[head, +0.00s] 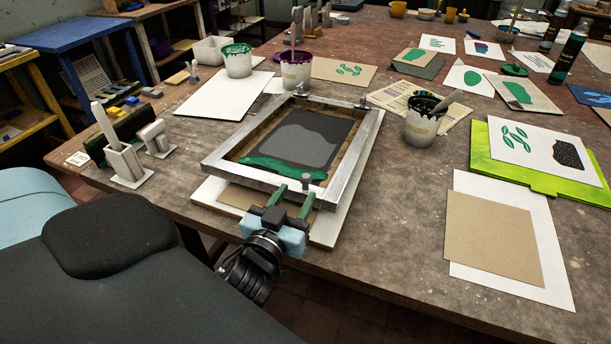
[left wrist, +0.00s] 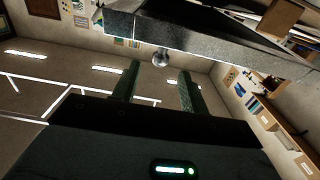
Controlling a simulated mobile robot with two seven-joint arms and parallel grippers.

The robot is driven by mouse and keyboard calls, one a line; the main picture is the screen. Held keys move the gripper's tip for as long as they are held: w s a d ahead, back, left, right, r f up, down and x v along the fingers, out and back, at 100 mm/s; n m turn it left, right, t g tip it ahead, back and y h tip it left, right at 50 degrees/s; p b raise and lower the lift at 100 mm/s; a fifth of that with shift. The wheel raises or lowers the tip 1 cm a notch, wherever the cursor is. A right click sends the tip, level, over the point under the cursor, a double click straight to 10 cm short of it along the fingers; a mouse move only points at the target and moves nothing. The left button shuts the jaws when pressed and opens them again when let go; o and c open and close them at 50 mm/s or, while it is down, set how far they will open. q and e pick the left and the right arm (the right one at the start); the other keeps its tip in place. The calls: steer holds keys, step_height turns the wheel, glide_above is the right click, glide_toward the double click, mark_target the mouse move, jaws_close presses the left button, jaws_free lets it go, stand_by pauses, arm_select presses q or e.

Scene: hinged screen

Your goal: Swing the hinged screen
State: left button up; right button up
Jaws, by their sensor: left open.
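The hinged screen is a grey metal frame (head: 226,178) with dark mesh (head: 305,138) and green ink along its near end. It lies about flat over a pale base board (head: 335,222), with hinge clamps at its far end. A small round knob (head: 306,178) sits at its near edge. My left gripper (head: 297,191) is open at that near edge, its green fingers pointing toward the knob. In the left wrist view the knob (left wrist: 162,57) shows between and just beyond the fingertips (left wrist: 157,75), below the frame edge (left wrist: 215,45). I cannot tell whether anything touches. My right gripper is not in view.
Ink pots stand behind the screen (head: 238,62) and to its right (head: 422,125). A squeegee stand (head: 125,160) is at the left. A green board (head: 482,165) with a print, and brown and white sheets (head: 490,235), lie at the right. Bare tabletop (head: 400,205) lies between.

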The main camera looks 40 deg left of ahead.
mark_target(303, 182)
arm_select(q)
steer(key=x, duration=0.5)
steer(key=shift+w+r+p, duration=0.1)
steer(key=shift+p, duration=0.3)
steer(key=shift+w+a, duration=0.2)
steer(key=shift+w, duration=0.35)
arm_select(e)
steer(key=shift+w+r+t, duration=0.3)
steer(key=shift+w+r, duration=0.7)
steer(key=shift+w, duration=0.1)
arm_select(q)
jaws_close()
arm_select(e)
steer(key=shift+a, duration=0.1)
